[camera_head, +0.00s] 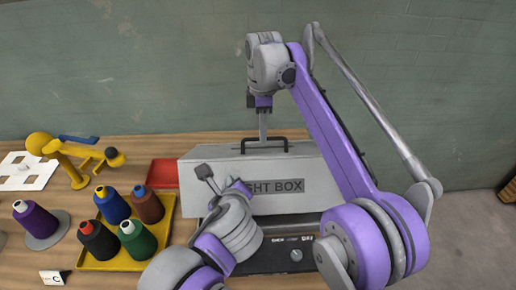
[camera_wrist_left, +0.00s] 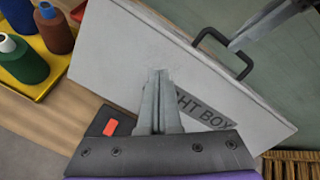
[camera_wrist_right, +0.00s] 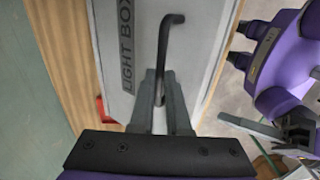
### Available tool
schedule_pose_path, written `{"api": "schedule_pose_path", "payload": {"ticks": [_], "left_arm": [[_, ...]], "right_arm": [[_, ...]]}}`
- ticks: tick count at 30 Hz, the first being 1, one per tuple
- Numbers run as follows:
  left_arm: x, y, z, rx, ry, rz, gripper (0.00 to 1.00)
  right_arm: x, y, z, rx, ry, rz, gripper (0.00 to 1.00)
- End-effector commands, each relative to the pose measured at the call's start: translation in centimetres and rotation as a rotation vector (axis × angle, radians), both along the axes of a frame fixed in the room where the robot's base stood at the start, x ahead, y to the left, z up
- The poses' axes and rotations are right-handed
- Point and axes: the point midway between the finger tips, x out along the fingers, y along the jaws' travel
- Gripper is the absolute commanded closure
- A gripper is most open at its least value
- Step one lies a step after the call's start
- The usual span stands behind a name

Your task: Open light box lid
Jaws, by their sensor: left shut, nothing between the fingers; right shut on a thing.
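The grey light box lid (camera_head: 310,165), marked "LIGHT BOX", stands over the dark base (camera_head: 290,255) with its knob. I cannot tell how far the lid is raised. A black handle (camera_head: 283,142) is on its upper edge. My right gripper (camera_head: 264,140) comes down from above and is shut on the handle; the right wrist view shows the handle (camera_wrist_right: 164,45) between the fingertips (camera_wrist_right: 160,85). My left gripper (camera_head: 238,185) is shut and empty in front of the lid. In the left wrist view its fingers (camera_wrist_left: 158,80) cover part of the lettering. Whether they touch the lid is unclear.
A yellow tray (camera_head: 100,264) with several thread spools is at the left. A yellow device (camera_head: 72,150), a purple spool (camera_head: 36,219) and a red tray (camera_head: 163,173) are on the wooden table (camera_head: 140,150). A green wall stands behind.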

Motion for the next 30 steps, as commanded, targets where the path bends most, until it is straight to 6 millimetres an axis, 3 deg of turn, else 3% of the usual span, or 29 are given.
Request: {"api": "schedule_pose_path", "payload": {"ticks": [3,9,14,24,30], "left_arm": [[0.5,-3.6,2.3,0.241,-0.06,-0.203,1.0],[0.7,-6.8,4.7,0.487,-0.13,-0.377,1.0],[1.6,-7.4,4.7,0.535,-0.143,-0.406,1.0],[7.0,-7.2,2.3,0.533,-0.142,-0.402,1.0],[9.2,-7.3,1.3,0.532,-0.142,-0.403,1.0]], "right_arm": [[0.6,-0.1,-0.4,0.0,-0.014,-0.002,1.0],[0.6,-0.1,-0.4,0.0,-0.014,-0.002,1.0],[0.6,-0.1,-0.4,0.0,-0.015,-0.002,1.0],[0.6,-0.1,-0.4,0.0,-0.015,-0.002,1.0],[0.6,-0.1,-0.4,0.0,-0.015,-0.002,1.0]]}}
